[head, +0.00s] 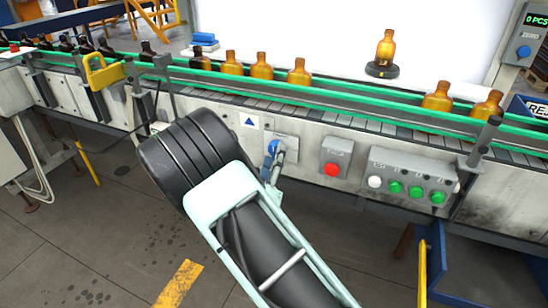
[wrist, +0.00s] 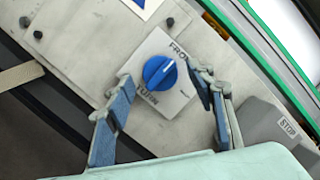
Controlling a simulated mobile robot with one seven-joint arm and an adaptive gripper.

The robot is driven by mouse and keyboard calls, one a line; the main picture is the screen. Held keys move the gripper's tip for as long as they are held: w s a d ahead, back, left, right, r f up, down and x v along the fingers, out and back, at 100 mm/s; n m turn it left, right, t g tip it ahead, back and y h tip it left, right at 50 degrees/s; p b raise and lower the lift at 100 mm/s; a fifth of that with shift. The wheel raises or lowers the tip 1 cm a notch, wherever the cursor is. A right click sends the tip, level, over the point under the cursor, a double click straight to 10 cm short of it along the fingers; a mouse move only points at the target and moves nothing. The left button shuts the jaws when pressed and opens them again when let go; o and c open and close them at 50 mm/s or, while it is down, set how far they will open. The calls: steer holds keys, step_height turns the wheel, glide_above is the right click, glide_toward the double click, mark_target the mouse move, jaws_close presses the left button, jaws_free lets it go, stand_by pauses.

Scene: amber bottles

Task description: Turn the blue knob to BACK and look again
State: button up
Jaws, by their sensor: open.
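The blue knob (wrist: 160,71) sits on a pale square plate (wrist: 182,98) on the conveyor's side panel. In the wrist view its white mark points up and right, toward the partly hidden lettering "FRO". Lettering ending in "TURN" is on the lower-left side. The knob also shows in the head view (head: 273,146), partly behind my gripper (head: 277,163). In the wrist view my gripper (wrist: 163,82) is open, its blue-padded fingers on either side of the knob, with gaps visible on both sides. An amber bottle (head: 386,48) stands on a black disc (head: 381,70) behind the belt.
A red button box (head: 336,157) and a box with white and green buttons (head: 412,178) are right of the knob. Several amber bottles stand on the green-railed conveyor (head: 330,90). Another blue knob (head: 523,52) is on the counter box at far right.

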steer(key=shift+w+r, duration=0.1)
steer(key=shift+w, duration=0.25)
steer(key=shift+c, duration=0.6)
steer(key=c, duration=1)
